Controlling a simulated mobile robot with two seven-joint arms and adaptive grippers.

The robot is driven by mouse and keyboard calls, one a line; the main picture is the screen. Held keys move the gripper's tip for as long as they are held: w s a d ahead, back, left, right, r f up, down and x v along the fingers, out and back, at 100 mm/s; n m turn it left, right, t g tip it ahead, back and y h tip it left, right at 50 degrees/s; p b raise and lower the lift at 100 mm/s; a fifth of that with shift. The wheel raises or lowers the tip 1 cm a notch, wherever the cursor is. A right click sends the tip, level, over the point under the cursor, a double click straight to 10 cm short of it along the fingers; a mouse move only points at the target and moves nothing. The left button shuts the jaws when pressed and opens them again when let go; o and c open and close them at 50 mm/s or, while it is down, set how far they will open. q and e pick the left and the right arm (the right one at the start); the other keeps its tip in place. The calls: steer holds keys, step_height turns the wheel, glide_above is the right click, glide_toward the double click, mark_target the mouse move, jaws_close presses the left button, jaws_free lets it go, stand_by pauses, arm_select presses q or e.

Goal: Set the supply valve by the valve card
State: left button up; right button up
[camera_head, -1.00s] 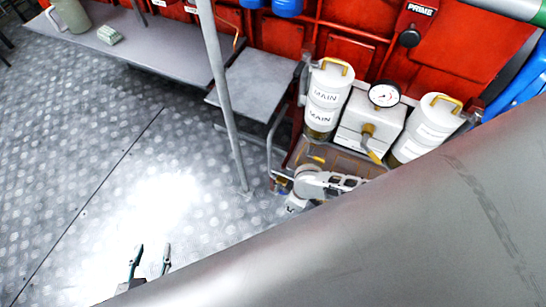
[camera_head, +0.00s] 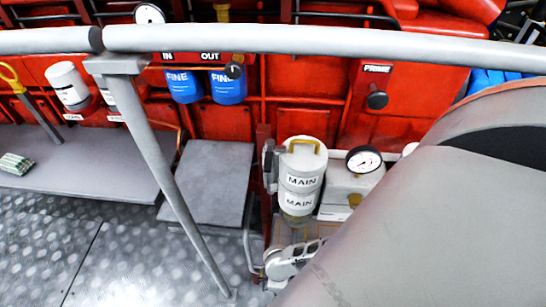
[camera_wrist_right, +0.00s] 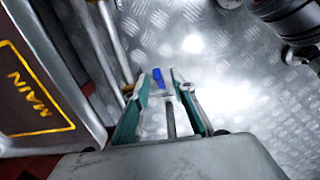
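My right gripper (camera_wrist_right: 160,76) is open in the right wrist view, its two teal fingers spread apart. A small blue piece (camera_wrist_right: 158,78) shows between the fingertips; I cannot tell whether they touch it. In the head view, a pale box (camera_head: 345,190) with a round gauge (camera_head: 364,160) stands beside a canister (camera_head: 302,180) marked MAIN. A yellow part (camera_head: 354,200) shows on the box front; my grey arm covers what lies to its right. I cannot pick out the valve card or tell which part is the supply valve. My left gripper is not in view.
A grey rail (camera_head: 300,39) crosses the head view, with a slanting post (camera_head: 165,170). A grey bench (camera_head: 85,160) holds a checked cloth (camera_head: 15,163). A black PRIME knob (camera_head: 377,100) and blue FINE filters (camera_head: 228,88) are on the red wall. A MAIN panel (camera_wrist_right: 30,90) stands left of my right gripper.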

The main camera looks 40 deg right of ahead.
steer(key=shift+f, duration=0.75)
steer(key=shift+w, duration=0.15)
jaws_close()
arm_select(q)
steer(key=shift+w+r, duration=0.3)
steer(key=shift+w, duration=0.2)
arm_select(e)
steer(key=shift+s+d+f+t+y, duration=0.25)
steer(key=shift+s+f+t+y, duration=0.05)
steer(key=shift+s+t, duration=0.15)
arm_select(q)
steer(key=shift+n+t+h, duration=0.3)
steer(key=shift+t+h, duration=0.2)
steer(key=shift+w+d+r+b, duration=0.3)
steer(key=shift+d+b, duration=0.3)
steer(key=shift+b, duration=0.15)
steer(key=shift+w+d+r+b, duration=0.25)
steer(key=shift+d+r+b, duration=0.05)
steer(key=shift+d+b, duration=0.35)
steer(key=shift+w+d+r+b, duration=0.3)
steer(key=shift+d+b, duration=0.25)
steer(key=shift+b, duration=0.25)
arm_select(e)
steer(key=shift+s+d+f+t+y, duration=0.25)
steer(key=shift+f+t+y, duration=0.3)
steer(key=shift+t+y, duration=0.25)
steer(key=shift+s+d+f+t+y, duration=0.25)
steer(key=shift+f+t+y, duration=0.3)
steer(key=shift+t+y, duration=0.25)
